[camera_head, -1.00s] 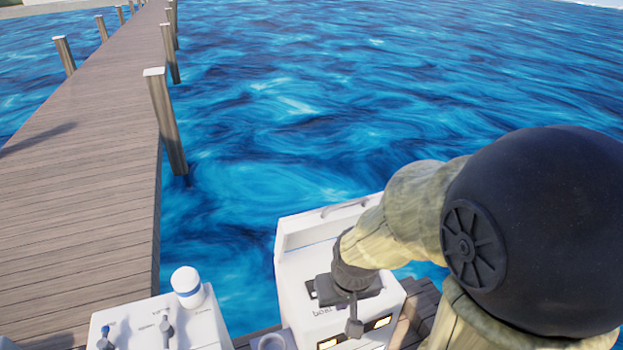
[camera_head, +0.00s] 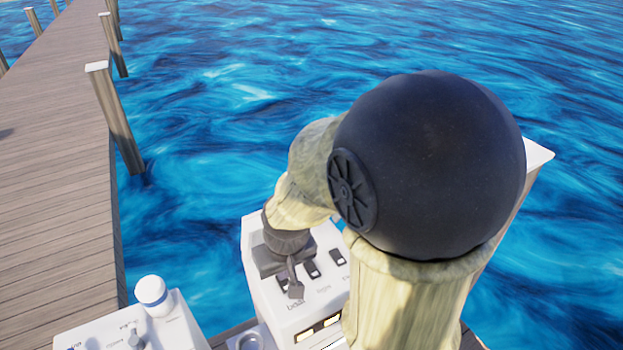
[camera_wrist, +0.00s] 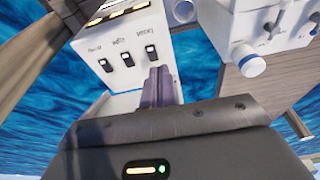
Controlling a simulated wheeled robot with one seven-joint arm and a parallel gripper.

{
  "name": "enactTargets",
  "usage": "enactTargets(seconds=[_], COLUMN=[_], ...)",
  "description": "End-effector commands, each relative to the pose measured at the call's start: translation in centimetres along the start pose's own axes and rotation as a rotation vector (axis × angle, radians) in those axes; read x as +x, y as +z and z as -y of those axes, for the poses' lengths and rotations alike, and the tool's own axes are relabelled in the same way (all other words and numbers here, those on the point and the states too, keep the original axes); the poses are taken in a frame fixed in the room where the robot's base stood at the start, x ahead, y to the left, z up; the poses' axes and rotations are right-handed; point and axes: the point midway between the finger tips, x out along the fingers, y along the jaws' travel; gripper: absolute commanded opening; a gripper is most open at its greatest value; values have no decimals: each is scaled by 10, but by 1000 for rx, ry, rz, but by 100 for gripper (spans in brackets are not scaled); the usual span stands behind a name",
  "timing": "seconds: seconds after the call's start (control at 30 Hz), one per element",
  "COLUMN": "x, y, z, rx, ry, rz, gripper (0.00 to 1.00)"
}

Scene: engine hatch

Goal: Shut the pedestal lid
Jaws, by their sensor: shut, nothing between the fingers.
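The white pedestal (camera_head: 263,300) stands at the lower middle of the head view, with a labelled switch panel on top. It also shows upside down in the wrist view (camera_wrist: 115,35), with three dark switches. A white raised part (camera_head: 251,232), seemingly the lid, rises at its back left; my arm hides most of it. Its angle cannot be told. In the wrist view a pale panel (camera_wrist: 120,104) shows beyond the switches. My gripper (camera_head: 296,290) is shut and empty over the switch panel. Its fingers (camera_wrist: 155,80) overlap the panel beside a switch; contact cannot be told.
A second white console (camera_head: 175,325) with a white, blue-banded knob (camera_head: 151,290) and levers stands at the lower left. A wooden dock (camera_head: 55,190) with posts (camera_head: 115,120) runs along the left. Another post (camera_head: 515,215) is behind my arm. Open water lies beyond.

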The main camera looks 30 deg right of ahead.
Motion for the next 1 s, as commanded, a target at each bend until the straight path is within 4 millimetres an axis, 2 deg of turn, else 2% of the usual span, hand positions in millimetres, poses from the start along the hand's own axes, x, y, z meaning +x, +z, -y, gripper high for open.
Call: enactTargets(seconds=[0.17, 0.3, 0.4, 0.5, 0.6, 0.7, 1.0], x=[-42, -80, -108, -132, -148, -154, -154], y=[-65, -119, -151, -176, -190, -196, -196], z=[-30, -67, -96, -122, -140, -148, -148], rx=[6, 4, -3, -11, -19, -26, -29], ry=[7, 6, 1, -5, -11, -15, -15], rz=[1, 6, 8, 8, 8, 9, 9], gripper=[0, 0, 0, 0, 0, 0, 0])
